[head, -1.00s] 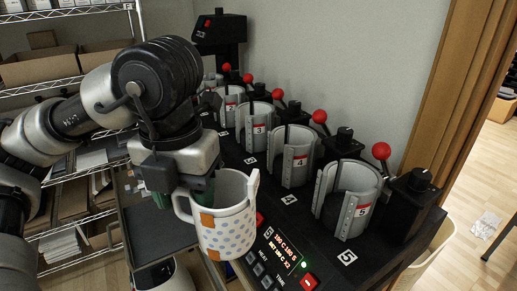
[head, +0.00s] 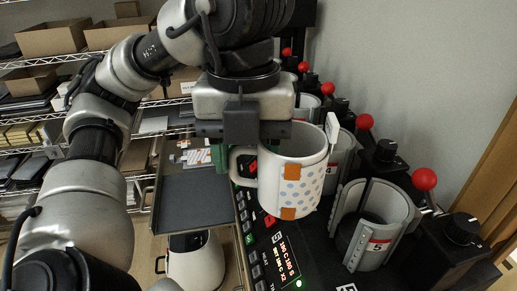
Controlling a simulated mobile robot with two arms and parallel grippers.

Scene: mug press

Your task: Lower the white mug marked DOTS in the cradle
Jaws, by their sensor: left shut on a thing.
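The white mug (head: 303,172) has blue-grey dots and orange patches. It hangs upright in the air over the press's control panel (head: 275,255), with its handle (head: 240,166) to the left. My left gripper (head: 228,155) is shut on the mug at its handle side; the exact contact is partly hidden. The nearest cradle (head: 372,225), an open grey curved shell with a red label, stands to the right of the mug and looks empty. Cradle 4 (head: 341,160) is partly hidden behind the mug. My right gripper is not in view.
Several red-knobbed levers, the nearest one (head: 424,179) beside the nearest cradle, rise along the row. A black knob box (head: 463,240) stands at the right. A dark tray (head: 192,205) lies left of the press. Wire shelves with boxes (head: 60,37) stand behind.

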